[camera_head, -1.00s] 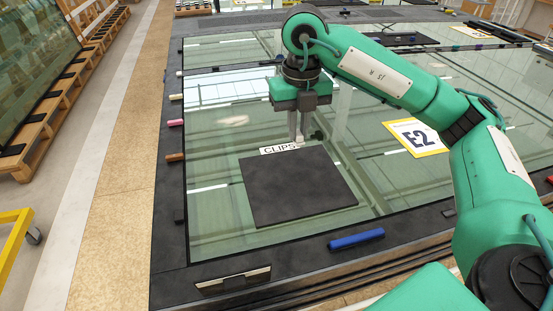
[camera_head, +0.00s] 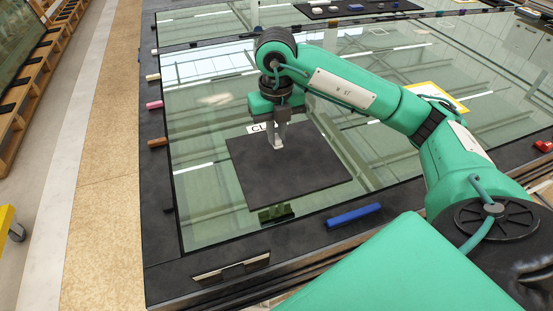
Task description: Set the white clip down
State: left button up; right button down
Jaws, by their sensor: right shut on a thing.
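My right gripper (camera_head: 277,146) points down over the far part of the dark square mat (camera_head: 292,178), which lies on the glass. It is shut on a small pale thing at its fingertips, which I take to be the white clip; the clip is hard to tell from the light grey fingers. I cannot tell whether it touches the mat. A white "CLIPS" label (camera_head: 257,128) at the mat's far edge is partly hidden behind the gripper. My left gripper is not in view.
A blue bar (camera_head: 353,214) lies on the near dark border. Cream (camera_head: 152,77), pink (camera_head: 154,105) and brown (camera_head: 158,142) pieces lie along the left border. A red piece (camera_head: 543,146) is at the right. The near part of the mat is bare.

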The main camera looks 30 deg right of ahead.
aim_at(277, 137)
notch_tip(277, 137, down, 4)
jog(key=shift+f+p, duration=0.25)
jog(key=shift+p, duration=0.1)
jog(key=shift+f, duration=0.5)
notch_tip(277, 137, down, 4)
jog(key=shift+r+p, duration=0.1)
jog(key=shift+p, duration=0.35)
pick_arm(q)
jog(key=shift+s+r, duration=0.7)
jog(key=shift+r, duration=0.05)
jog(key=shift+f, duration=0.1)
pick_arm(e)
jog(key=c, duration=1.9)
grip_release()
jog(key=shift+f, duration=0.25)
jog(key=o, duration=0.4)
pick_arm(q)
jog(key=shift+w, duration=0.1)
pick_arm(e)
jog(key=shift+o, duration=0.2)
jog(key=shift+r, duration=0.1)
